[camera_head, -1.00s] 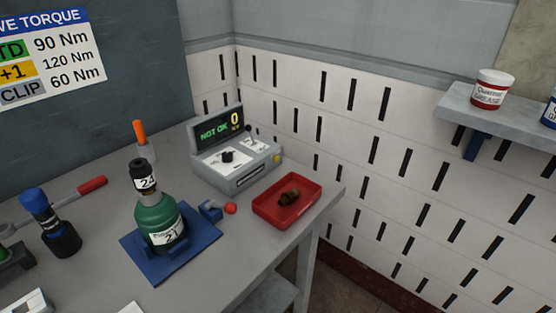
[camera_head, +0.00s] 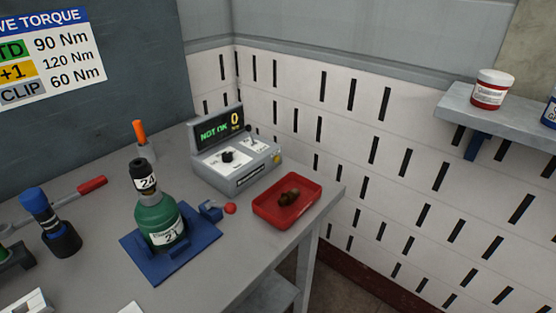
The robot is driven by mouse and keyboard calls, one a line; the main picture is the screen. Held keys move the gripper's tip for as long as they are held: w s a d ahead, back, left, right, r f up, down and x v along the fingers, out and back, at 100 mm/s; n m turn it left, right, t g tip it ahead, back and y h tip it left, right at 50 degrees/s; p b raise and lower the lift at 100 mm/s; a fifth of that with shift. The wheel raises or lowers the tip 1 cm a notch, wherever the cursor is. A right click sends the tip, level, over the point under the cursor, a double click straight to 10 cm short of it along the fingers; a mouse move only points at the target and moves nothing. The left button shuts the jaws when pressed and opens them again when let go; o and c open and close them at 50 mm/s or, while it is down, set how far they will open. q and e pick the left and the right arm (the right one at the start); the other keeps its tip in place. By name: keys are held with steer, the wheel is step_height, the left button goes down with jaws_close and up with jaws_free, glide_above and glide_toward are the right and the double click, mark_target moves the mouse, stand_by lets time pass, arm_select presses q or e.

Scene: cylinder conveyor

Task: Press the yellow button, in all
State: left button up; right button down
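A grey tester box (camera_head: 238,168) stands at the back of the bench, in the corner by the white slotted wall. A small yellow button (camera_head: 278,158) sits at the right end of its front face. Its raised display (camera_head: 218,128) reads "NOT OK" in green and "0" in yellow. A dark knob (camera_head: 227,157) and a small lever (camera_head: 250,130) are on its top panel. Neither of my grippers shows in the head view.
A green cylinder (camera_head: 160,222) with a black top stands on a blue base (camera_head: 135,255). A red tray (camera_head: 264,213) holds brown pieces. A red ball (camera_head: 230,208), an orange-handled tool (camera_head: 141,132) and a blue-capped tool (camera_head: 35,200) are nearby. A shelf (camera_head: 460,105) holds a jar (camera_head: 492,90).

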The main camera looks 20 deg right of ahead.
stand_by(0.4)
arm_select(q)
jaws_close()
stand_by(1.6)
